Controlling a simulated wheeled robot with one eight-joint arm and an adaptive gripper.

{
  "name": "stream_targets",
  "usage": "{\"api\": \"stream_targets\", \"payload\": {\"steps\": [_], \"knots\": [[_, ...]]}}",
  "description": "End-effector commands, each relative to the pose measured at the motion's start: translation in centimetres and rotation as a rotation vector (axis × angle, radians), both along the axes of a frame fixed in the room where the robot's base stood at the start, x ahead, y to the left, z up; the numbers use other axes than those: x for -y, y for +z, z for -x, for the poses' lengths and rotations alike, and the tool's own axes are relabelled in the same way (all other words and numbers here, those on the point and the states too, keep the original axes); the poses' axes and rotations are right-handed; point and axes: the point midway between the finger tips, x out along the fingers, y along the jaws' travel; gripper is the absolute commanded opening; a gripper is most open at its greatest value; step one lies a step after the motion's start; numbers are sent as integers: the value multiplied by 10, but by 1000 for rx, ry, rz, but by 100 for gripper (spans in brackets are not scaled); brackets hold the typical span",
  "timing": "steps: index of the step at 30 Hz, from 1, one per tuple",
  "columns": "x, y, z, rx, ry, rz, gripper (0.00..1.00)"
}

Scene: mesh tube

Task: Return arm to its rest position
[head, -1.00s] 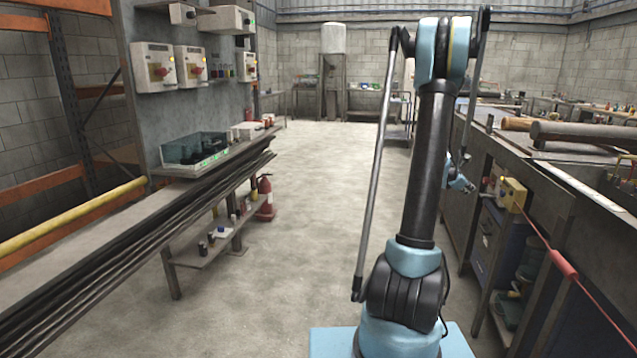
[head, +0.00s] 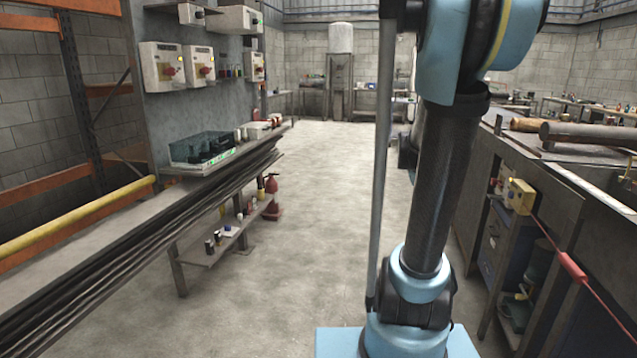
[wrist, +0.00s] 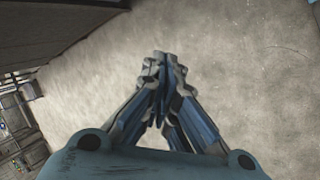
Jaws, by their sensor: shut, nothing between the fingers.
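My arm stands upright at the right of centre in the head view, with its blue and black links filling much of that side. My gripper is out of sight in the head view. In the wrist view my gripper (wrist: 163,75) shows with its fingers drawn together at the tips. Nothing is between the fingers, and only bare concrete floor (wrist: 240,70) lies beyond them.
A long bench with dark bars (head: 130,243) runs along the left, with a low shelf (head: 215,247) and a fire extinguisher (head: 272,198) near it. A workbench with a yellow box (head: 519,196) stands at the right. The floor (head: 310,200) between is clear.

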Motion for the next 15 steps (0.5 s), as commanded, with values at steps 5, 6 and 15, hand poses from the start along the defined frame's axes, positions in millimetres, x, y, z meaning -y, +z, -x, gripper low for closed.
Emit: {"api": "stream_targets", "payload": {"steps": [5, 6, 15], "knots": [[-40, -7, 42, 27, -99, -126, 0], [-48, -9, 51, 32, -123, -154, 0], [-106, -31, 122, 41, -308, -355, 0]]}}
